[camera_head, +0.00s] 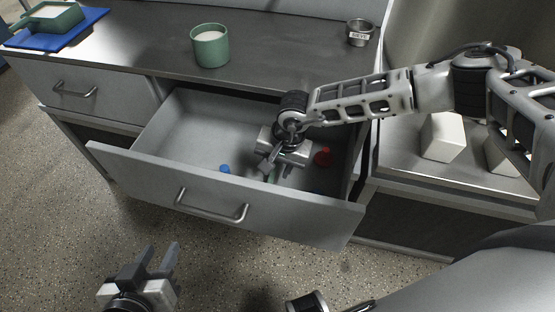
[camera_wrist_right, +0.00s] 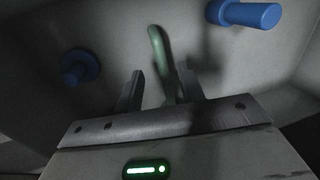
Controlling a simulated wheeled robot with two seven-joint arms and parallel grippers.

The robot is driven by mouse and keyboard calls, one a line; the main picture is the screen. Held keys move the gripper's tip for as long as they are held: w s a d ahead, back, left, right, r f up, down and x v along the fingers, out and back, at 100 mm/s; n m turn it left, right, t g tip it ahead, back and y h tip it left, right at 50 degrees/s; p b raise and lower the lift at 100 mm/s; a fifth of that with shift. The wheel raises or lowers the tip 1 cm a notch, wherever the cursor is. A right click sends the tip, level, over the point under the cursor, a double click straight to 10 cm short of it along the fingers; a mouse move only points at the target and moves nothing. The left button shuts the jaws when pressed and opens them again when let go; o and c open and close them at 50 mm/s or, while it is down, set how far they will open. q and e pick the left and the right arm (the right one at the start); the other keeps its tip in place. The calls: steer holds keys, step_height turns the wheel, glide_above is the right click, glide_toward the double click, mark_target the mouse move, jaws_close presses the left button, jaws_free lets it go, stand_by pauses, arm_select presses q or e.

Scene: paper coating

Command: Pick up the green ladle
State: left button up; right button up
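The green ladle (camera_wrist_right: 161,60) shows in the right wrist view as a curved green handle lying in the drawer. It runs between the two fingers of my right gripper (camera_wrist_right: 161,88), nearer the right one. The fingers stand apart with a gap beside the handle. In the head view my right gripper (camera_head: 275,170) reaches down into the open drawer and hides most of the ladle. My left gripper (camera_head: 160,253) is open and empty, in front of the drawer at the lower left.
The open drawer (camera_head: 140,165) has raised walls around my right gripper. A blue item (camera_head: 225,168) and a red item (camera_head: 322,157) lie inside. A green cup (camera_head: 210,47), a metal cup (camera_head: 360,33) and a blue tray (camera_head: 75,33) are on the counter (camera_head: 285,50).

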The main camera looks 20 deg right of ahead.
mark_target(272, 176)
steer(key=f, duration=0.3)
steer(key=a+f, duration=0.1)
steer(key=shift+w+f, duration=0.15)
steer(key=shift+w, duration=0.2)
steer(key=shift+d, duration=0.1)
jaws_close()
